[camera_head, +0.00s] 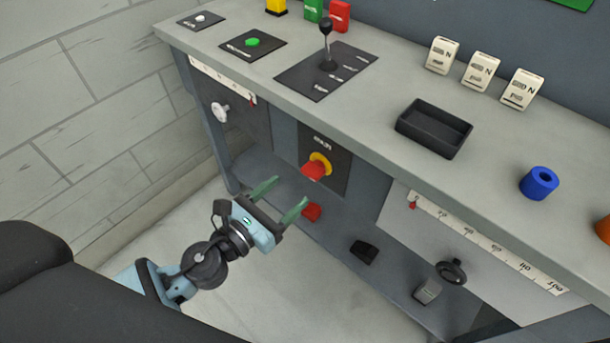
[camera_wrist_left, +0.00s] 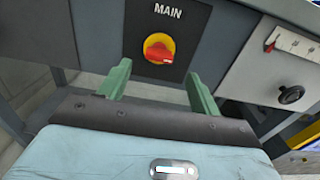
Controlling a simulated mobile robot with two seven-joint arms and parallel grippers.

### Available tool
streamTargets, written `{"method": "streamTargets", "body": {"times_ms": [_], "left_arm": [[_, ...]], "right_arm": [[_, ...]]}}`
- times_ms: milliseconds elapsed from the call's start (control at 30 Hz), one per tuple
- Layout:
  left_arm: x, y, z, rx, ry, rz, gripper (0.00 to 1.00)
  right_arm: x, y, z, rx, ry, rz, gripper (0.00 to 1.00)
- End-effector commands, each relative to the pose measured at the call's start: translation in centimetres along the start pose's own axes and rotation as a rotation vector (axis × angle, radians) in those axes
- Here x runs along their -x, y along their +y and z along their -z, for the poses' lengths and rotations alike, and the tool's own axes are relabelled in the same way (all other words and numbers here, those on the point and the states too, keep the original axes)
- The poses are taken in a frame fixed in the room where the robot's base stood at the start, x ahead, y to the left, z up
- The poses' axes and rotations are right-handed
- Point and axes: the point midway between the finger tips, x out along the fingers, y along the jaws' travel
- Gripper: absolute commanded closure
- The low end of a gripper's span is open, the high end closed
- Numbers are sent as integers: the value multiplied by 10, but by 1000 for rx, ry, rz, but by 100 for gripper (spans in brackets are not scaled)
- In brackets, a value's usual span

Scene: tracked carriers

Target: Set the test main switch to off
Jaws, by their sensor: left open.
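The main switch is a red rotary handle on a yellow disc (camera_head: 317,166), set in a dark panel on the bench front under the label MAIN. In the left wrist view the main switch (camera_wrist_left: 159,48) faces me, its red handle lying roughly crosswise; its small marking is too small to read. My left gripper (camera_head: 284,192) is open and empty, below and left of the switch, its green fingers pointing toward the bench front. In the left wrist view the fingers (camera_wrist_left: 158,75) stand apart on either side below the switch, not visibly touching it. My right gripper is not in view.
A white knob (camera_head: 220,112) is left of the switch on the bench front, and a black knob (camera_head: 451,271) with a scale is to the right. A lower shelf holds a red block (camera_head: 312,212) and a black block (camera_head: 364,251). A lever (camera_head: 327,45) and a black tray (camera_head: 434,128) are on top.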

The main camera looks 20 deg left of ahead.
Motion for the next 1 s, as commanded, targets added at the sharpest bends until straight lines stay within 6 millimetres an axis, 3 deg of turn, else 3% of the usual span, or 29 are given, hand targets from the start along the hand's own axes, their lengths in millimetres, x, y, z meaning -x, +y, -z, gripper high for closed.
{"method": "streamTargets", "body": {"times_ms": [400, 867, 1000], "left_arm": [[-56, 0, -1, 3, -1, -1, 36], [-68, 0, 0, 2, 1, -1, 36], [-68, 0, 0, 2, 1, -1, 55]], "right_arm": [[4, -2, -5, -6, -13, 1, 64], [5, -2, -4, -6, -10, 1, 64], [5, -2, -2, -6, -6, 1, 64]]}}
